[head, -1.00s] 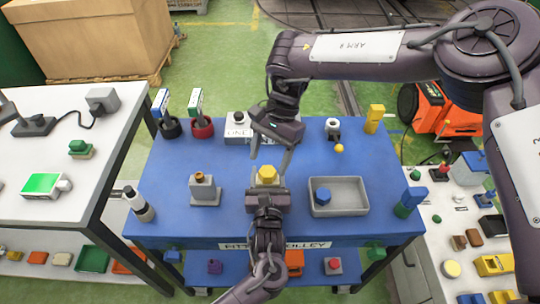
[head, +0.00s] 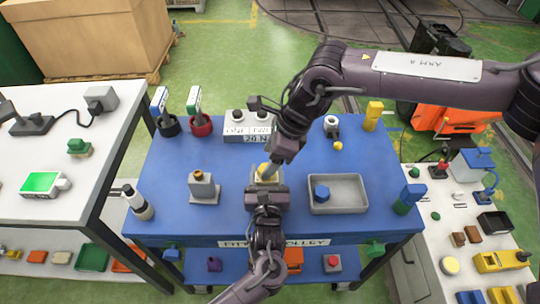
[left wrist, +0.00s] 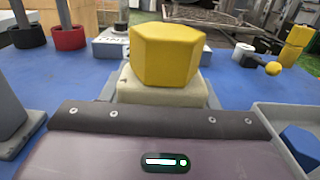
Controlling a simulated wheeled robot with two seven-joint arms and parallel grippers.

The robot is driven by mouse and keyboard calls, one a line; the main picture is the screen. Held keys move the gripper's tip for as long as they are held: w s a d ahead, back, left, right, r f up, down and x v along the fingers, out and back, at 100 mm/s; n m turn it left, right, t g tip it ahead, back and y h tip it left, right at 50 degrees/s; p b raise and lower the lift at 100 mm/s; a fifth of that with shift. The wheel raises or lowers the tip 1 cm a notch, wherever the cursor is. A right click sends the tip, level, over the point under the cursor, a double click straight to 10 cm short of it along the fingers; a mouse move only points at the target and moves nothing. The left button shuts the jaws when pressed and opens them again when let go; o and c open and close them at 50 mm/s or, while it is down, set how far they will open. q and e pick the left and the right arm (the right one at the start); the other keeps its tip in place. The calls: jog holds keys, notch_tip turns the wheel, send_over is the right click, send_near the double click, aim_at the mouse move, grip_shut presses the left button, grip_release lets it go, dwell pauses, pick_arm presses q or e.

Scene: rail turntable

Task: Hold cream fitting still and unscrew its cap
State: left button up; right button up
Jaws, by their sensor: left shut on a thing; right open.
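The cream fitting (left wrist: 163,88) stands on the blue trolley top with a yellow hexagonal cap (left wrist: 166,54) on it. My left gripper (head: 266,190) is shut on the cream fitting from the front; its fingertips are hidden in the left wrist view. My right gripper (head: 268,166) is open and over the yellow cap, partly covering it in the head view. No right finger shows beside the cap in the left wrist view, so it appears to be above the cap, apart from it.
A grey tray (head: 352,206) with a blue hexagonal piece (head: 321,193) stands to the right. A grey fitting block (head: 203,190) stands to the left. A labelled box (head: 249,131) is behind, and a yellow ball-ended part (head: 338,146) lies behind the tray.

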jog(key=m, duration=0.1)
jog(key=m+t, duration=0.1)
jog(key=m, duration=0.2)
jog(key=shift+s+m+t+h, duration=0.3)
jog(key=shift+m+t+h, duration=0.1)
jog(key=shift+s+a+m+t, duration=0.1)
jog(key=shift+a+m+t, duration=0.15)
jog(key=shift+m, duration=0.75)
jog(key=m+t+h, duration=0.1)
jog(key=m, duration=0.3)
jog(key=shift+h, duration=0.3)
jog(key=shift+f, duration=0.15)
jog(key=shift+f, duration=1.9)
jog(key=shift+c, duration=0.2)
